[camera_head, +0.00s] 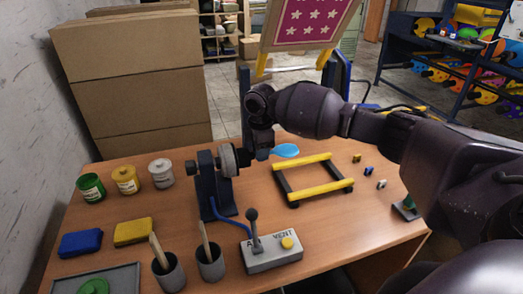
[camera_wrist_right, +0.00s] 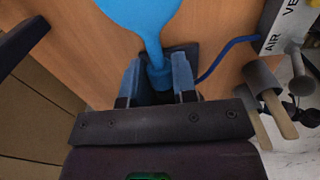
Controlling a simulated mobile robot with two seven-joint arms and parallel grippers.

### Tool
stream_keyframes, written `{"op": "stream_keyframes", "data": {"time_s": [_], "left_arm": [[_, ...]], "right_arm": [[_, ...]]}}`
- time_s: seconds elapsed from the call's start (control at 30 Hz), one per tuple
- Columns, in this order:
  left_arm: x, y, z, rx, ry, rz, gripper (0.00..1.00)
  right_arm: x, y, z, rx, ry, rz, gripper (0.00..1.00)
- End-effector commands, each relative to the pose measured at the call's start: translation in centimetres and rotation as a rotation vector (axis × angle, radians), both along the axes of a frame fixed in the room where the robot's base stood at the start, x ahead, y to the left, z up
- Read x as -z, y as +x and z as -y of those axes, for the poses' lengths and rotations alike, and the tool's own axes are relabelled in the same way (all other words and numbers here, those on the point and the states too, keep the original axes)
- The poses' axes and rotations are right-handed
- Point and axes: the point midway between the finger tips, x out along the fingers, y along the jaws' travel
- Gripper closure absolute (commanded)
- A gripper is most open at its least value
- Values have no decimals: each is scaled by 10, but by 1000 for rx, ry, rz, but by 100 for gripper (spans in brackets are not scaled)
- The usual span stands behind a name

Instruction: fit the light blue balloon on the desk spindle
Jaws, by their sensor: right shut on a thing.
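The light blue balloon (camera_head: 287,150) hangs at my right gripper (camera_head: 263,150), to the right of the desk spindle (camera_head: 228,160). The spindle is a grey disc on a dark upright stand on the desk. In the right wrist view, the gripper's two fingers (camera_wrist_right: 158,78) are shut on the balloon's neck, and the balloon's wide body (camera_wrist_right: 145,14) points away from the palm. The gripper partly hides the spindle's right side in the head view, so I cannot tell whether neck and spindle touch. My left gripper is not in view.
The control box (camera_head: 272,254) with lever and yellow button stands in front of the spindle, joined by a blue hose. A yellow and black frame (camera_head: 314,178) lies to the right. Paint cans (camera_head: 125,180), sponges (camera_head: 133,231) and grey cups (camera_head: 210,262) occupy the left and front.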

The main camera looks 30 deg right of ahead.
Motion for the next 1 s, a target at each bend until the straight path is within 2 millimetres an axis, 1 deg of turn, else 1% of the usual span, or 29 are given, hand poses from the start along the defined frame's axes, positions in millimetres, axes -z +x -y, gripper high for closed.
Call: {"op": "stream_keyframes", "data": {"time_s": [0.5,0.77,0.8,0.93,0.97,1.0], "left_arm": [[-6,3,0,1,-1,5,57],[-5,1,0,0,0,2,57],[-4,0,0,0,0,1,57],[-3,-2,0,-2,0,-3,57],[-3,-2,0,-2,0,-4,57],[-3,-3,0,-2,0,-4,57]], "right_arm": [[0,1,-5,0,0,0,87],[0,1,-5,0,0,0,87],[0,1,-5,0,0,0,68],[0,1,-5,0,0,0,48],[0,1,-5,0,0,0,44],[0,1,-5,0,0,0,44]]}}
